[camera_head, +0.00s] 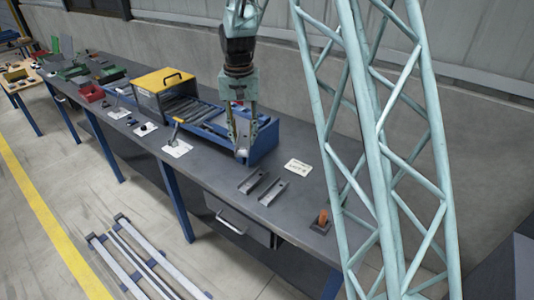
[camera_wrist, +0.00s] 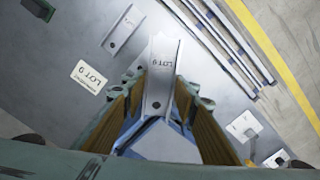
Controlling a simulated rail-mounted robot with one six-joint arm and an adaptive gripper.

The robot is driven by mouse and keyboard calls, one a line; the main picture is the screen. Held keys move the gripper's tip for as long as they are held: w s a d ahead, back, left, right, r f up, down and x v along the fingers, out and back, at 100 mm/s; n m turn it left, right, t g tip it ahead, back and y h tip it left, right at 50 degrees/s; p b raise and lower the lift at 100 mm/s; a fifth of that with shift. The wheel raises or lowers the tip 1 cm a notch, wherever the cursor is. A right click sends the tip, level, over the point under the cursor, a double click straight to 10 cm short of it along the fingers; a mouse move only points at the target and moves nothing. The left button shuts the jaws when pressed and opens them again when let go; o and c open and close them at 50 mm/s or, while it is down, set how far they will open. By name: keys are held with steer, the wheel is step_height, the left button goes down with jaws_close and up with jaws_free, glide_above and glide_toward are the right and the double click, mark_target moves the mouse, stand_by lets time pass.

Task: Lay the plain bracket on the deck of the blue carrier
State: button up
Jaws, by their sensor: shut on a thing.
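My gripper (camera_head: 242,148) is shut on a grey channel-shaped bracket (camera_wrist: 160,85), which sticks out beyond the fingers in the wrist view. Its face shows dark lettering that looks like "LOT 9" and a small hole near the fingers. In the head view the held bracket is small and mostly hidden by the fingers. A long blue tray-like body (camera_head: 266,146), seemingly the blue carrier, is right behind and beside my gripper; blue also shows between the fingers in the wrist view (camera_wrist: 130,132). I cannot tell whether the bracket touches it.
Two grey brackets (camera_head: 252,182) (camera_head: 273,192) lie on the bench in front. A white "LOT 9" card (camera_head: 298,167) lies behind them. An orange peg (camera_head: 323,217) stands to the right. A yellow-topped box (camera_head: 163,80) stands left.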

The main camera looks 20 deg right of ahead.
steer(key=w+a+r+n, duration=0.1)
steer(key=w+a+r, duration=0.1)
steer(key=w+a, duration=0.1)
steer(key=shift+w+a+r+n, duration=0.35)
steer(key=shift+w+a+n, duration=0.05)
steer(key=shift+a, duration=0.3)
steer(key=shift+w, duration=0.2)
